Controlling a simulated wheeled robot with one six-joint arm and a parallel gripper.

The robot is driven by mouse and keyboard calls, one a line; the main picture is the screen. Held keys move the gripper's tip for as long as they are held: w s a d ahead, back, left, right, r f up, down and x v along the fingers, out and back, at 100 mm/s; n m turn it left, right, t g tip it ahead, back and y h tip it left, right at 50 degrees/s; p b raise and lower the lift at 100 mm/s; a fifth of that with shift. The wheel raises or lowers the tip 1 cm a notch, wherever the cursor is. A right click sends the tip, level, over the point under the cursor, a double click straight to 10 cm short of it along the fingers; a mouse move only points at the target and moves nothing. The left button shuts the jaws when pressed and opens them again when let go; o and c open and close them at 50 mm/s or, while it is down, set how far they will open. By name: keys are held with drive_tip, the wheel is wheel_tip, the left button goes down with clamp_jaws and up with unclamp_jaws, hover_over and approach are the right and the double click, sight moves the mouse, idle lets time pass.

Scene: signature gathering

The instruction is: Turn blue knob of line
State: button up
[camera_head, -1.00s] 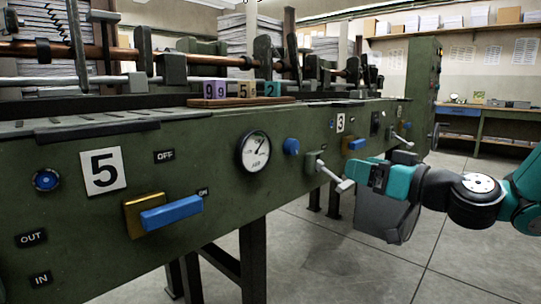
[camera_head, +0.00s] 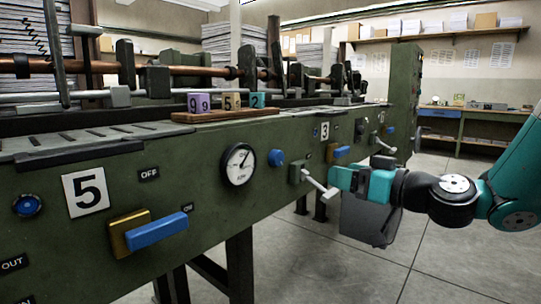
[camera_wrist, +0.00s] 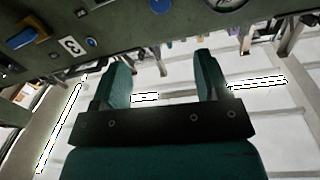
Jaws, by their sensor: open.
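The round blue knob (camera_head: 276,158) sits on the green machine's front panel, just right of a white dial gauge (camera_head: 238,164). It also shows at the top edge of the wrist view (camera_wrist: 160,5). My teal gripper (camera_head: 336,178) is to the right of the knob and apart from it, in front of the panel beside a white-handled lever (camera_head: 318,184). In the wrist view my gripper (camera_wrist: 163,62) has its two fingers spread with nothing between them. In the head view its fingertips are seen side-on; I cannot tell whether they touch the lever.
A blue bar handle (camera_head: 156,230) on a brass plate juts out at the near left, beside the number 5 plate (camera_head: 86,191). Another blue handle (camera_head: 341,152) is by the number 3 plate (camera_head: 324,131). Open floor (camera_head: 430,230) lies right of the machine.

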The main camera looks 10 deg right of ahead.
sight(280, 160)
drive_tip(key=p+x, duration=0.2)
drive_tip(key=x, duration=1.5)
drive_tip(key=shift+f, duration=0.1)
drive_tip(key=shift+w, duration=0.1)
drive_tip(key=c, duration=0.9)
